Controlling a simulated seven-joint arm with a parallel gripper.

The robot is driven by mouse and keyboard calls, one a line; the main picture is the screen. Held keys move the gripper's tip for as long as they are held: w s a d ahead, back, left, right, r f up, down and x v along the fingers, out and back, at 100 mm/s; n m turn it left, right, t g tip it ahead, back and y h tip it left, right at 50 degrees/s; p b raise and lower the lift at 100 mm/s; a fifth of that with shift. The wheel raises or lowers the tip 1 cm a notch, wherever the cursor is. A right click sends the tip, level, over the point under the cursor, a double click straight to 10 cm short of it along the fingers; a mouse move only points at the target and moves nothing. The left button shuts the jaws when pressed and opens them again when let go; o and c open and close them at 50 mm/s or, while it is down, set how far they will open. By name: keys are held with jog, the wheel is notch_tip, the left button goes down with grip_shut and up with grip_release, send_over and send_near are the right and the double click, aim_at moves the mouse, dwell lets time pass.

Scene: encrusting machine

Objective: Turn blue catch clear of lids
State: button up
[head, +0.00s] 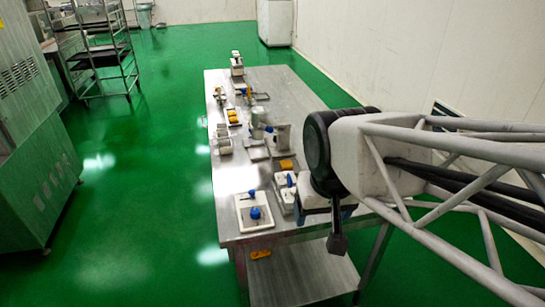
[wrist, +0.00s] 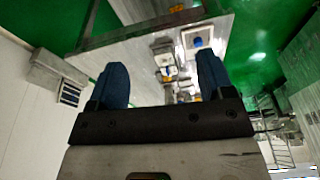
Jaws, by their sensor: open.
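In the head view, a small blue part (head: 290,180) stands on a white unit (head: 286,192) near the table's front, partly beside my arm; this may be the blue catch. A second blue part, a rounded knob (head: 255,212), sits on a white tray (head: 243,222) to its left. In the wrist view, the knob (wrist: 198,41) and the other blue part (wrist: 166,79) both show small. My gripper (wrist: 162,78) is open and empty, its two blue fingers wide apart, away from both parts. Lids cannot be made out clearly.
The steel table (head: 290,225) carries several small machines and containers toward its far end. A yellow-orange item (head: 286,164) lies behind the white unit. A lower shelf (head: 300,275) is below. A wheeled rack (head: 100,60) stands far left. Green floor around the table is clear.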

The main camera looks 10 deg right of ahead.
jog(key=w+m, duration=0.4)
jog(key=w, duration=0.5)
jog(key=m+g, duration=0.3)
jog(key=m, duration=1)
send_over(289, 184)
notch_tip(289, 184, down, 13)
jog(key=shift+w+d+f, duration=0.1)
jog(key=shift+d, duration=0.05)
jog(key=shift+w+f, duration=0.2)
jog(key=shift+w, duration=0.1)
jog(key=shift+f, duration=3.9)
jog(key=shift+c, duration=0.4)
jog(key=c, duration=0.8)
jog(key=shift+c, duration=0.2)
